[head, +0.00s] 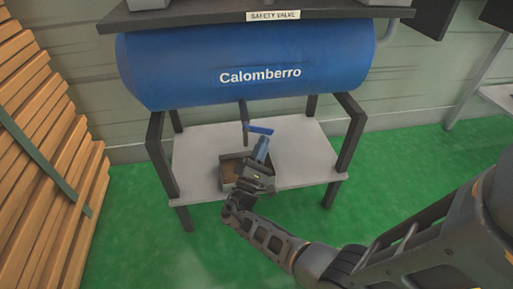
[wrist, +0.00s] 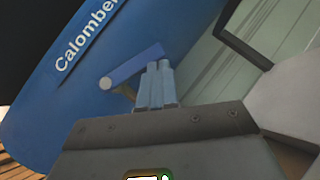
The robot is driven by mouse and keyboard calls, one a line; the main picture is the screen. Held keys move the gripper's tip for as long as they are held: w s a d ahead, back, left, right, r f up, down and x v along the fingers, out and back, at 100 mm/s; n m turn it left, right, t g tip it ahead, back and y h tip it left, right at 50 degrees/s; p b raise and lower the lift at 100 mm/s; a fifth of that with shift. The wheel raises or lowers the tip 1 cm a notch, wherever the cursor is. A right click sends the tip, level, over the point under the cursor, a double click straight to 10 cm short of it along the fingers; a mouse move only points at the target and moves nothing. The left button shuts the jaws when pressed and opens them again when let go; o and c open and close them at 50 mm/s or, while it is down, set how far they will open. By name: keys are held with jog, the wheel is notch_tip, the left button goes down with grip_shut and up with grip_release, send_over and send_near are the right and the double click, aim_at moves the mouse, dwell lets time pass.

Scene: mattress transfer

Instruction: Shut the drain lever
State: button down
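The blue drain lever (head: 258,129) sits on the thin drain pipe (head: 243,112) under the blue tank (head: 190,62). In the wrist view the lever (wrist: 135,65) runs from its round pivot (wrist: 105,83) up to the right, its free end just beyond my fingertips. My gripper (head: 263,142) is just below the lever in the head view. In the wrist view my gripper (wrist: 158,66) has its pale blue fingers close together, with nothing seen between them. I cannot tell whether the fingertips touch the lever.
An open tray (head: 226,172) stands on the grey shelf (head: 305,165) under the tank, partly hidden by my arm. Dark legs (head: 353,135) frame the stand. Stacked planks (head: 45,150) stand at the left. Green floor (head: 410,160) is clear at the right.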

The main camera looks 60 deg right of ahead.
jog(key=shift+s+d+r, duration=0.45)
jog(key=shift+s+r, duration=0.2)
jog(key=shift+r, duration=0.15)
jog(key=shift+r+p, duration=0.1)
jog(key=shift+p, duration=0.2)
jog(key=s+a+f+b, duration=0.4)
jog(key=a+f, duration=0.1)
jog(key=f, duration=0.6)
jog(key=shift+a, duration=0.35)
jog(key=shift+s+f, duration=0.1)
jog(key=shift+f, duration=0.05)
